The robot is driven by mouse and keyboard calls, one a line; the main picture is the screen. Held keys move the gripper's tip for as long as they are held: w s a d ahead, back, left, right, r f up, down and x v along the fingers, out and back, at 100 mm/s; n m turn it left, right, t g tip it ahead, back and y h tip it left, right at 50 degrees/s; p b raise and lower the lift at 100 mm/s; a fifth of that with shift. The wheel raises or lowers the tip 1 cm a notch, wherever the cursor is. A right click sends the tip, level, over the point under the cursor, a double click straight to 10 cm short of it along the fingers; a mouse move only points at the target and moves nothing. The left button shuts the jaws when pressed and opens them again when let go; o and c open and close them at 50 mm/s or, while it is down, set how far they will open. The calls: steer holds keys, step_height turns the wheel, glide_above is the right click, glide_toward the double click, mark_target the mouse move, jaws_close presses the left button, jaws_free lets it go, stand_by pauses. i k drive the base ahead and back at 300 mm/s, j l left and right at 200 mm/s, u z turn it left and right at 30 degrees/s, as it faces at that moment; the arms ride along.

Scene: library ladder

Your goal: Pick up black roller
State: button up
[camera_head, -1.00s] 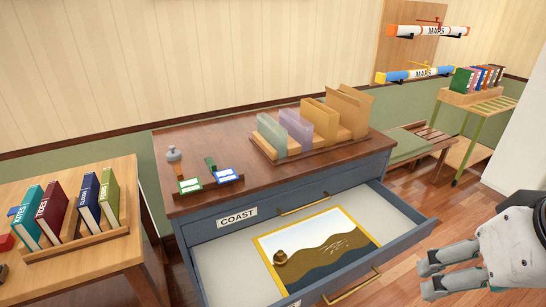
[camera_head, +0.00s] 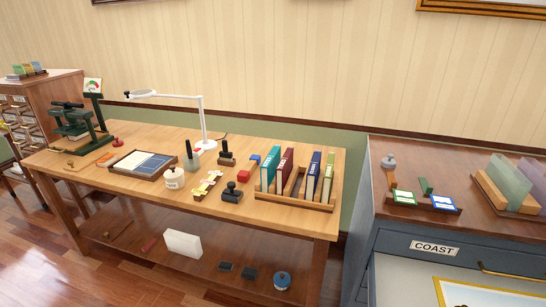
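A small black object with a knob on top (camera_head: 232,193) sits on the wooden table, in front of the book rack. Another small dark upright piece (camera_head: 226,157) stands further back on the table, near the lamp base. Both are too small to tell for sure which is the black roller. My gripper is out of view.
The wooden table (camera_head: 255,210) also bears a book rack (camera_head: 310,200), a white lamp (camera_head: 203,120), a white jar (camera_head: 174,178), a tray (camera_head: 118,167) and a green press (camera_head: 75,125). Its lower shelf holds a white block (camera_head: 183,244).

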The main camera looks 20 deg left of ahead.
mark_target(230, 195)
steer(key=u, duration=1.15)
steer(key=z, duration=1.5)
steer(key=u, duration=1.5)
steer(key=i+j+z, duration=0.2)
steer(key=i+j, duration=0.25)
steer(key=i, duration=0.3)
steer(key=i+j+z, duration=0.15)
steer(key=i+j, duration=0.4)
steer(key=i, duration=0.15)
